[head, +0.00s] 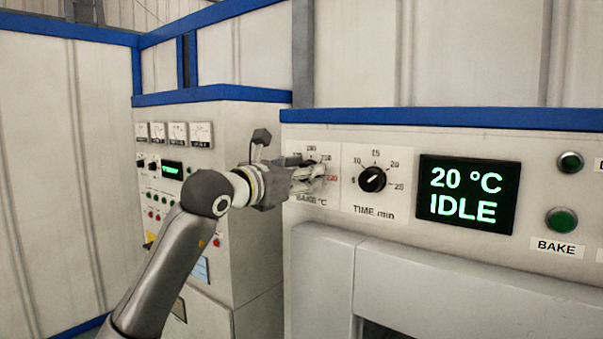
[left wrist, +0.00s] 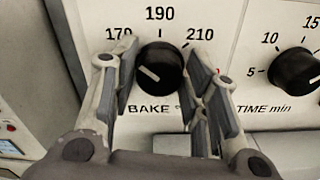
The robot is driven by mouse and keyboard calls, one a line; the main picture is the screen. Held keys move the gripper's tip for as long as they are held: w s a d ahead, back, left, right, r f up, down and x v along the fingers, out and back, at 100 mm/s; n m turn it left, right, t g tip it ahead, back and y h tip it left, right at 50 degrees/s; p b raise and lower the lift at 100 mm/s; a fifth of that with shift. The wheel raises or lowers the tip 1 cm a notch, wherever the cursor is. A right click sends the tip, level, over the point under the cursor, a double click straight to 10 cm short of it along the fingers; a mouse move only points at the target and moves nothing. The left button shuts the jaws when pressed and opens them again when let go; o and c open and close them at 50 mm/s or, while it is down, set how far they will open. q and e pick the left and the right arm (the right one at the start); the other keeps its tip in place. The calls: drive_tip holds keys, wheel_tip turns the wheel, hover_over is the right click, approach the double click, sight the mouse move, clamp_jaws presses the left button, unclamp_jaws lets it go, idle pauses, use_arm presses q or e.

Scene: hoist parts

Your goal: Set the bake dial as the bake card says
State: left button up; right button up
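The bake dial (left wrist: 163,68) is a black round knob under the numbers 170, 190 and 210, with the label BAKE below. A pale mark shows on the left part of its face, below the 170 side. My left gripper (left wrist: 166,88) is open, with one finger on each side of the knob; whether the pads touch it is unclear. In the head view my left gripper (head: 318,178) reaches the panel from the left and hides the bake dial. No bake card can be made out. My right gripper is not in view.
A black time dial (head: 372,180) sits just right of the bake dial. Further right are a display (head: 467,194) reading 20 °C IDLE and a green BAKE button (head: 561,221). A cabinet with gauges (head: 202,134) stands left, behind my arm.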

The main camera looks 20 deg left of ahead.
use_arm(q)
drive_tip(key=c, duration=0.5)
drive_tip(key=shift+m+b, duration=3.1)
drive_tip(key=shift+m, duration=1.8)
